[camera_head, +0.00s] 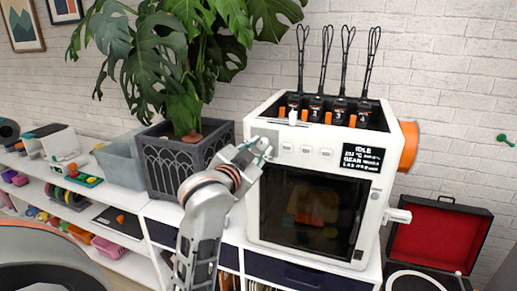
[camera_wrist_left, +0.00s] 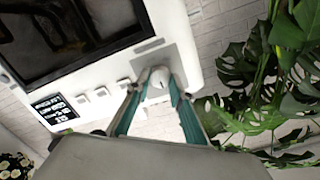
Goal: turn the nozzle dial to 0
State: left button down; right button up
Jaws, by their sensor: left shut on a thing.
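The white 3D printer (camera_head: 255,225) stands on the shelf unit, with a dark front window (camera_head: 313,212) and a small black screen (camera_head: 362,159) reading IDLE. The round white nozzle dial (camera_wrist_left: 159,78) sits on a grey plate at the end of the printer's front panel in the left wrist view. My left gripper (camera_head: 262,147) is at the upper left of the printer front, its teal fingers (camera_wrist_left: 157,88) closed on either side of the dial. In the head view the gripper mostly hides the dial. The dial's number marks cannot be read. My right gripper is not in view.
Several small white buttons (camera_head: 306,151) sit beside the dial. A potted plant (camera_head: 183,160) stands close left of the printer, its leaves near my left wrist. An open red-lined case (camera_head: 437,240) is at the right. An orange spool (camera_head: 408,145) sticks out of the printer's side.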

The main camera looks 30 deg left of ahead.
pick_arm(q)
jog(key=shift+r, duration=0.2)
jog(key=c, duration=1.8)
grip_release()
jog(key=shift+o, duration=0.2)
jog(key=shift+w+f, duration=0.1)
notch_tip(320, 180, up, 10)
jog(key=shift+f, duration=0.1)
